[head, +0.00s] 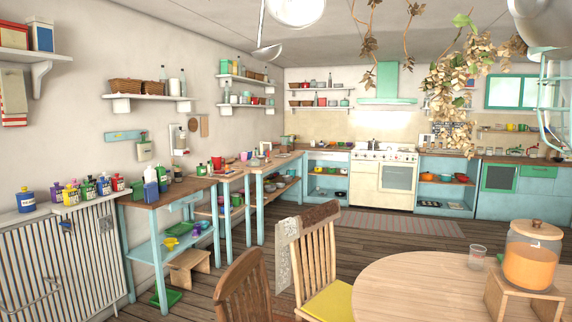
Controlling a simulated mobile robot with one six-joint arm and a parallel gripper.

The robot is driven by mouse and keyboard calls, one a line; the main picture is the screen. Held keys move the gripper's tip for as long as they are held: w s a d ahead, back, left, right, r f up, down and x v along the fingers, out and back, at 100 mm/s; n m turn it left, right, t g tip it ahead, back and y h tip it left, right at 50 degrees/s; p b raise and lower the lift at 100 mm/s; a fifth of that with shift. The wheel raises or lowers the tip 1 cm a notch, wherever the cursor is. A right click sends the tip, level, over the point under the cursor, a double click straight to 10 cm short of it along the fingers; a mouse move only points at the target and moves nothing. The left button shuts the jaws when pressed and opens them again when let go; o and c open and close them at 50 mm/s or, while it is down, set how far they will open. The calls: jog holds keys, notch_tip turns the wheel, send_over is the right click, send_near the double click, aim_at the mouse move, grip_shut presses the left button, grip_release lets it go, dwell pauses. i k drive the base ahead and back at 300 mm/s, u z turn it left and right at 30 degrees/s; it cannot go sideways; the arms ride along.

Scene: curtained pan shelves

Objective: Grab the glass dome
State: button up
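I cannot make out a glass dome for certain. A small, pale, rounded thing (255,161) sits on the wooden counter along the left wall, too small to tell what it is. On the round table at the lower right stands a glass jar (533,257) of orange liquid with a wooden lid, and a small clear glass (477,257) stands left of it. My gripper is not in view.
The round table (420,290) and wooden chairs (312,255) fill the lower right. Blue-legged counters (170,195) line the left wall beyond a radiator (70,255). A stove (385,175) stands at the back. Open floor (275,235) lies between; dried leaves (455,75) hang at the upper right.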

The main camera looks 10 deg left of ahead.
aim_at(255, 162)
jog(key=u, duration=1.65)
jog(key=i, duration=4.7)
jog(key=z, duration=2.05)
